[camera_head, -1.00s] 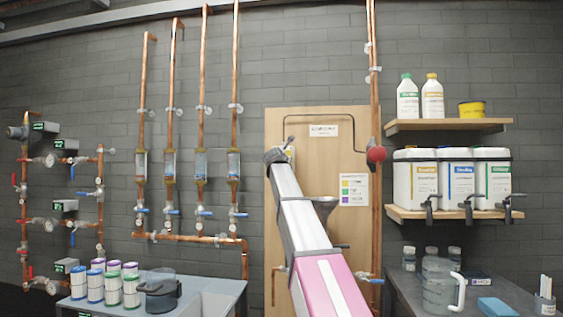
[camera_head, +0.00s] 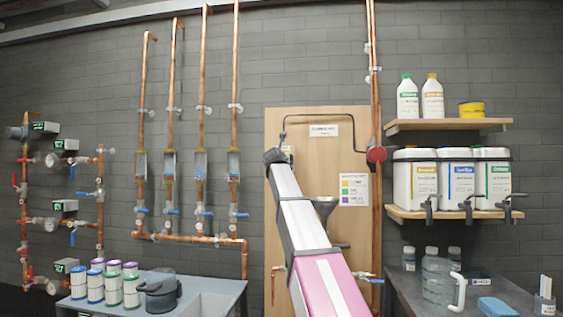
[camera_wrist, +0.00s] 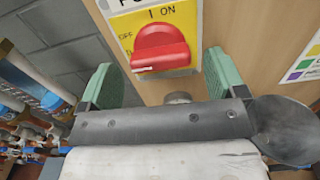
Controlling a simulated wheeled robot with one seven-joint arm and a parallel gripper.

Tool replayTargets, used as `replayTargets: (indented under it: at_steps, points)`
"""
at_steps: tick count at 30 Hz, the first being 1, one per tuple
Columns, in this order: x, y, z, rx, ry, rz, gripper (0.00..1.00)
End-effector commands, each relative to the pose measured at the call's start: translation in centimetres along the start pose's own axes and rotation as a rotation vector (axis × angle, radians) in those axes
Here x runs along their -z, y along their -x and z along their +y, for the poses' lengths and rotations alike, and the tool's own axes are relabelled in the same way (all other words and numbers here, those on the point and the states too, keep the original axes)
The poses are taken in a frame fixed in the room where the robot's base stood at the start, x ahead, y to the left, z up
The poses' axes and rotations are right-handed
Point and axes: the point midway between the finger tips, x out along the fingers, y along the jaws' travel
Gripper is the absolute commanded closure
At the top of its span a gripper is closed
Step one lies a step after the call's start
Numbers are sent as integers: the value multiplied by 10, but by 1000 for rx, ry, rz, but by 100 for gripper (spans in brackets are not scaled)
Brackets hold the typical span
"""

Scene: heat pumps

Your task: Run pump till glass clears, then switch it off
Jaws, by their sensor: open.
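A red rotary switch (camera_wrist: 160,48) on a yellow plate (camera_wrist: 185,18) shows in the wrist view. "I ON" is printed at the top and "OFF" at the left. The knob's bar lies roughly sideways, with a white mark at its lower left. My gripper (camera_wrist: 160,80) is open, its green fingers either side of and below the switch, holding nothing. In the head view my arm covers most of the switch. Several sight glasses sit in the copper pipes, including one at the right (camera_head: 233,164) and one at the left (camera_head: 140,165); they are too small to judge clarity surely.
The switch is on a wooden panel (camera_head: 345,235). A red round part (camera_head: 376,154) sits by the vertical pipe. Shelves with canisters (camera_head: 415,180) stand right; filters (camera_head: 113,285) stand on the left bench.

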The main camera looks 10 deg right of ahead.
Motion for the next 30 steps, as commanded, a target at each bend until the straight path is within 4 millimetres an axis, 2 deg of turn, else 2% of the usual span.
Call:
replayTargets:
  at_steps: [21, 30]
  points:
    - [1, 62, 0, 0, 0, 0, 11]
    - [0, 65, 0, 0, 0, 0, 11]
